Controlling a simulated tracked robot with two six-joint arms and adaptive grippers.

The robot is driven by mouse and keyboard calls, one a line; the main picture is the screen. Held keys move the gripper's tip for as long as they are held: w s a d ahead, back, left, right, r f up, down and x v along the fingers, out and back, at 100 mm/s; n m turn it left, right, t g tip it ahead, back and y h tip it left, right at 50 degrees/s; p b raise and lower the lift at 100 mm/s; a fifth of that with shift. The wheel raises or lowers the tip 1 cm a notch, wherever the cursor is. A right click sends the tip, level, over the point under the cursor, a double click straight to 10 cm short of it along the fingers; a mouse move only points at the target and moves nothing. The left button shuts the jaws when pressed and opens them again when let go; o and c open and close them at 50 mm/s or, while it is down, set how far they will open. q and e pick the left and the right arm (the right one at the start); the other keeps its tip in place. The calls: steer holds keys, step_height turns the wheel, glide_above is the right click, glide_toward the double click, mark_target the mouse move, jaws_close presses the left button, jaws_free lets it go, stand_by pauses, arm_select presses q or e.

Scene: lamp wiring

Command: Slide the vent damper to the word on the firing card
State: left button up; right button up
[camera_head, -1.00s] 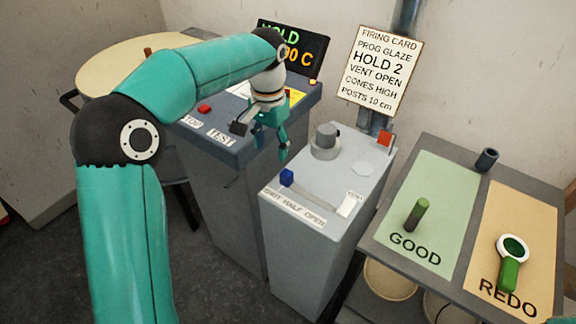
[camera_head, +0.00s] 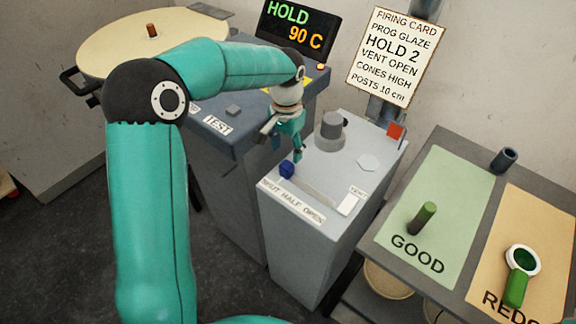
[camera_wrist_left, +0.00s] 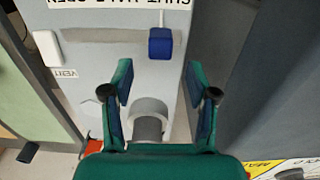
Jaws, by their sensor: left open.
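The vent damper's blue knob (camera_head: 287,169) sits at the left, SHUT end of a slot on top of the grey cabinet. The strip in front of it (camera_head: 293,201) reads SHUT, HALF, OPEN. My left gripper (camera_head: 297,154) points down just behind the knob. In the left wrist view the gripper (camera_wrist_left: 158,85) is open and empty, with the blue knob (camera_wrist_left: 160,44) ahead of its fingertips and apart from them. My right gripper is not in view.
A grey round knob (camera_head: 331,127) stands on the cabinet behind the slot, close to my left gripper. A dark control desk (camera_head: 233,137) stands left; a table with GOOD (camera_head: 448,185) and REDO areas stands right.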

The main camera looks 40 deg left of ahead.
mark_target(286, 164)
arm_select(q)
step_height(286, 164, down, 7)
steer(key=shift+f, duration=0.1)
stand_by(0.3)
jaws_close()
